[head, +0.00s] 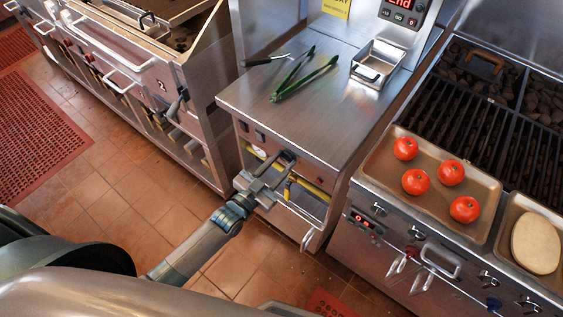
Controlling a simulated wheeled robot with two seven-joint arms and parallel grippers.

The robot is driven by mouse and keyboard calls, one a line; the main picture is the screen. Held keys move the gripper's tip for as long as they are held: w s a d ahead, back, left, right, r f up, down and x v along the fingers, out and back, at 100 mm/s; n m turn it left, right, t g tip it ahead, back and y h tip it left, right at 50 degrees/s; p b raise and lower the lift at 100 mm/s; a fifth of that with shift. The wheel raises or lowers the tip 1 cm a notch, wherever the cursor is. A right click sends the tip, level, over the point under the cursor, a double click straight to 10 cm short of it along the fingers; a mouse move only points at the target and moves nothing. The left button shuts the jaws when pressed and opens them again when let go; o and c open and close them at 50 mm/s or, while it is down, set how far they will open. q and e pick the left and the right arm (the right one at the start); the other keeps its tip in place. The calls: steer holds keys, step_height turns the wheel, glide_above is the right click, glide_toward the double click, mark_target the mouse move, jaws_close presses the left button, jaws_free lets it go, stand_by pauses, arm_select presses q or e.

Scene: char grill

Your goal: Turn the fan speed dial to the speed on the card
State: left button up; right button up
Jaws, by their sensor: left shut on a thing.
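My left gripper (283,165) reaches in from the lower left to the front panel of the steel counter (300,85). It is shut on a dark knob (288,156) on that panel, which appears to be the fan speed dial. The jaws cover much of the knob, and I cannot read its setting or any marks. A yellow card (336,8) is on the back wall, cut off by the top edge; no speed can be read on it. My right gripper is not in view.
Green-handled tongs (295,75) and a small steel tray (378,65) lie on the counter. A tray (437,210) of several tomatoes sits at the grill (465,95) on the right. A yellow pipe (315,188) runs below the panel. Tiled floor is open at left.

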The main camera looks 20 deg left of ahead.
arm_select(q)
steer(key=o, duration=1)
steer(key=shift+s, duration=0.1)
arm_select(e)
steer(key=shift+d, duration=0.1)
arm_select(q)
steer(key=shift+s+a+f, duration=0.1)
steer(key=shift+s+a, duration=0.1)
steer(key=shift+s, duration=0.25)
steer(key=shift+b+v, duration=1.85)
steer(key=shift+v, duration=6.3)
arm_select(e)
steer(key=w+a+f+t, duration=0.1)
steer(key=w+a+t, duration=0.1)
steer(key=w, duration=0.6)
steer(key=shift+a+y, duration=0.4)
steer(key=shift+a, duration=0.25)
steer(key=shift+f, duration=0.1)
